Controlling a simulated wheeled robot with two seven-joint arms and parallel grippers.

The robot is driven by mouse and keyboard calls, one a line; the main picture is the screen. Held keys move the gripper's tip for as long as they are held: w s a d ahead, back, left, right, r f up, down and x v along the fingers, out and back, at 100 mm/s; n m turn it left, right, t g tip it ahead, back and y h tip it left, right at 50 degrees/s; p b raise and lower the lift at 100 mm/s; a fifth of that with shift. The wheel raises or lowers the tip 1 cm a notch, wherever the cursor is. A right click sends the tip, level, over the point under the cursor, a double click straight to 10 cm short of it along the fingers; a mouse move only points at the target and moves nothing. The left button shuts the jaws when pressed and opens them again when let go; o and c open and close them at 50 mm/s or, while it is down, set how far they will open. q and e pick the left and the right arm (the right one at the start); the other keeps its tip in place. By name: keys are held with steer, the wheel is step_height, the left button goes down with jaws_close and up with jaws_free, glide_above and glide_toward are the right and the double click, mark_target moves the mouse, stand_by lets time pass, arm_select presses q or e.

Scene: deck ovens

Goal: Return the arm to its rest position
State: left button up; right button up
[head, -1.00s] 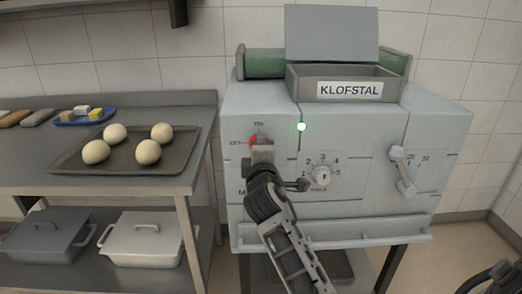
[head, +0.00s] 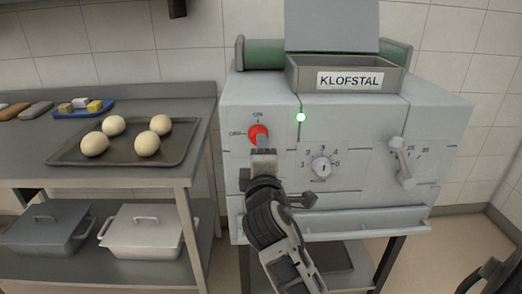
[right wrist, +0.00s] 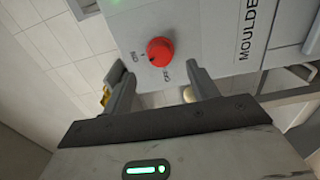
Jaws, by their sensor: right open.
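My right gripper (head: 263,146) is in front of the grey machine (head: 330,205), just below its red knob (head: 258,134). In the right wrist view the red knob (right wrist: 160,51) stands clear beyond the gap between the fingers of the open gripper (right wrist: 162,86). The fingers are empty and apart from the knob. A green light (head: 301,117) is lit to the right of the knob. I cannot make out the knob's exact setting. My left gripper is not in view.
A numbered dial (head: 321,167) and a lever (head: 402,162) are on the machine's front, right of my gripper. A ledge (head: 350,222) juts out below. On the left, a steel table (head: 100,174) bears a tray (head: 70,157) with several dough balls. Lidded bins stand beneath.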

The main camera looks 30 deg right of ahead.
steer(key=shift+s, duration=0.1)
stand_by(0.4)
steer(key=s+a+f+m+g+y, duration=0.1)
steer(key=s+a+f+y, duration=0.25)
steer(key=f, duration=0.35)
steer(key=s+a+f+m+y, duration=0.1)
steer(key=s+a+f+y, duration=0.1)
steer(key=a+f+y, duration=0.45)
steer(key=s+a+f+m+g+y, duration=0.1)
steer(key=s+a+f+m, duration=0.2)
steer(key=s+f, duration=0.3)
steer(key=s+a+f+m+g+y, duration=0.1)
steer(key=s+a+f+m, duration=0.3)
steer(key=s, duration=0.4)
steer(key=shift+f+m+g+y, duration=0.3)
steer(key=shift+f+g+y, duration=0.1)
steer(key=shift+f+g, duration=0.45)
